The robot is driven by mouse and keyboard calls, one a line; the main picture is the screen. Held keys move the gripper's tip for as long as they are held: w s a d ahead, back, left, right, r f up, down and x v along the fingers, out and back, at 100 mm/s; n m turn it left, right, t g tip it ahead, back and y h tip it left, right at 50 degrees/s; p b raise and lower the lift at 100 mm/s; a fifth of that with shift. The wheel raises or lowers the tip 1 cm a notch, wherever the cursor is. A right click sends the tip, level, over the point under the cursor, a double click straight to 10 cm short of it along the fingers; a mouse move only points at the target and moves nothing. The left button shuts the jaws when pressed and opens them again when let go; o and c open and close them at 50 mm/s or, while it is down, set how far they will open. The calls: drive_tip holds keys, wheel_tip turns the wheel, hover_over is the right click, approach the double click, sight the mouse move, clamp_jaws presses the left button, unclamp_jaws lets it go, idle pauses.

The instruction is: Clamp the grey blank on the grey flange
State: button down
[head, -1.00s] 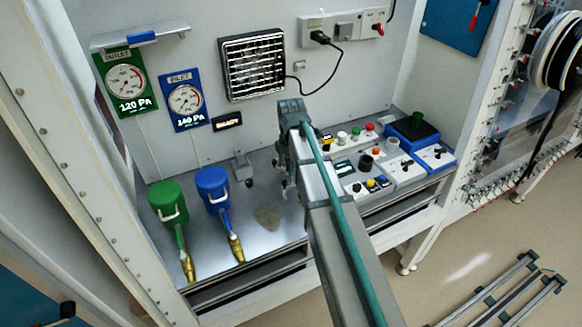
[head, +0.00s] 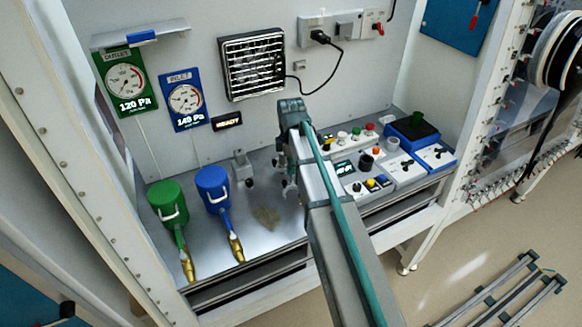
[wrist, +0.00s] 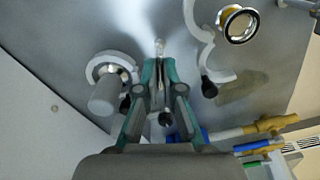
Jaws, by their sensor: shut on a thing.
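My gripper (wrist: 161,68) has its green fingers shut on a slim pale piece (wrist: 160,46) in the wrist view. I cannot tell whether this piece belongs to a clamp. Left of the fingers is a grey round fitting, likely the grey flange (wrist: 104,96), with a pale ring around its wide end. A black knob (wrist: 125,103) sits beside it. Right of the fingers is a pale curved arm, likely a clamp part (wrist: 222,74), with a black knob. A grey fitting (head: 241,164) shows left of my gripper (head: 287,184) in the head view. I cannot make out the grey blank.
Green (head: 168,203) and blue (head: 212,188) canisters with brass ends stand at left. Small control boxes (head: 366,165) and a blue device (head: 420,140) crowd the right of the bench. A brass ring (wrist: 238,22) lies upper right in the wrist view.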

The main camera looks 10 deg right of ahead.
drive_tip(key=m, duration=0.4)
drive_tip(key=shift+m, duration=0.3)
drive_tip(key=m, duration=0.3)
drive_tip(key=shift+m, duration=0.4)
drive_tip(key=m, duration=1.2)
drive_tip(key=shift+m, duration=0.3)
drive_tip(key=m, duration=0.3)
drive_tip(key=shift+m, duration=0.4)
drive_tip(key=m, duration=0.3)
drive_tip(key=shift+m, duration=2)
